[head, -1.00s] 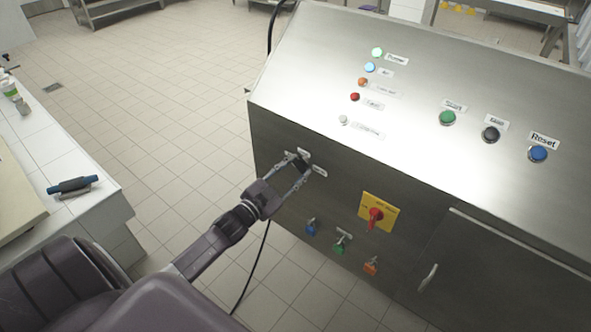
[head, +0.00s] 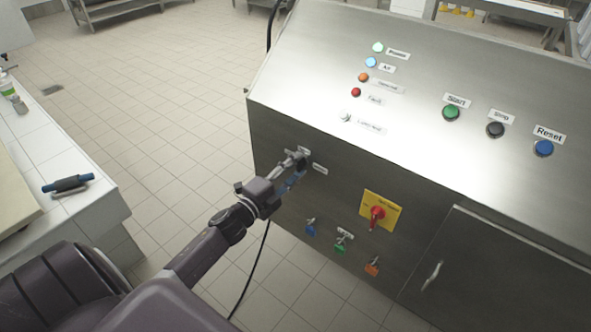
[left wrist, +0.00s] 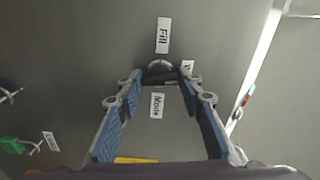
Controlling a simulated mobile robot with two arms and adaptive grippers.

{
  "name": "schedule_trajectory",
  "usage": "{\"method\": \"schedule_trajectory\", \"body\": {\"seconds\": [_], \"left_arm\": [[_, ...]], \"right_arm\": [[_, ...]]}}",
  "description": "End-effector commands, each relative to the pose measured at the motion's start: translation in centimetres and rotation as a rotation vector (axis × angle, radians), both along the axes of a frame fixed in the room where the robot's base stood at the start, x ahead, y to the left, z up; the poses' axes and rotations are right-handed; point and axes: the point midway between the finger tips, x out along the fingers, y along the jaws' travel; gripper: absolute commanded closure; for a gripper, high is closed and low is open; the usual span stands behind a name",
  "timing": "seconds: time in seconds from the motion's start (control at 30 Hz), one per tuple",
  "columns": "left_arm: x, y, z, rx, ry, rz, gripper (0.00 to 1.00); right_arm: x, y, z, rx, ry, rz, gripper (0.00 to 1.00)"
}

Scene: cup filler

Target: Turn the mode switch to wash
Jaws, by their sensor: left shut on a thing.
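The mode switch is a small dark knob on the front face of the steel cabinet. In the left wrist view the mode switch (left wrist: 160,76) sits between my fingertips, below the "Fill" label (left wrist: 163,36) and above the "Mode" label (left wrist: 157,105). A partly hidden label (left wrist: 187,68) is beside the right fingertip. In the head view my left gripper (head: 299,161) reaches the panel and is shut on the switch, its fingers covering most of it. Which way the knob points is hard to tell. My right gripper is not in view.
A yellow plate with a red rotary switch (head: 377,213) is to the right of my gripper. Blue, green and orange tagged valves (head: 341,240) sit below it. Lamps and buttons, including blue Reset (head: 543,148), are on the sloped top. A white-tiled counter (head: 100,205) stands at left.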

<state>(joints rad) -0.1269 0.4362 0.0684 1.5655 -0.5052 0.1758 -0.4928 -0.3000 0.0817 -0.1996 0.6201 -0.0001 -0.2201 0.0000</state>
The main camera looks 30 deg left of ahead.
Motion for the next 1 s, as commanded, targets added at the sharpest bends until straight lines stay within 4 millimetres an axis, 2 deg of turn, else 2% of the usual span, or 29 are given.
{"method": "schedule_trajectory", "body": {"seconds": [0.3,0.87,0.9,1.0], "left_arm": [[-0.04,-0.03,-0.18,0.127,-0.008,-0.001,0.90],[-0.04,-0.03,-0.16,0.156,-0.009,-0.001,0.90],[-0.04,-0.03,-0.16,0.156,-0.009,-0.001,0.62],[-0.04,-0.02,-0.14,0.154,-0.009,-0.001,0.51]], "right_arm": [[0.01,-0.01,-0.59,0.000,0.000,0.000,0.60],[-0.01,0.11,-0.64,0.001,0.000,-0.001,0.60],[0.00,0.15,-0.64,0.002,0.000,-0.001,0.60],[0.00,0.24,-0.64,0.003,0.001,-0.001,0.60]]}}
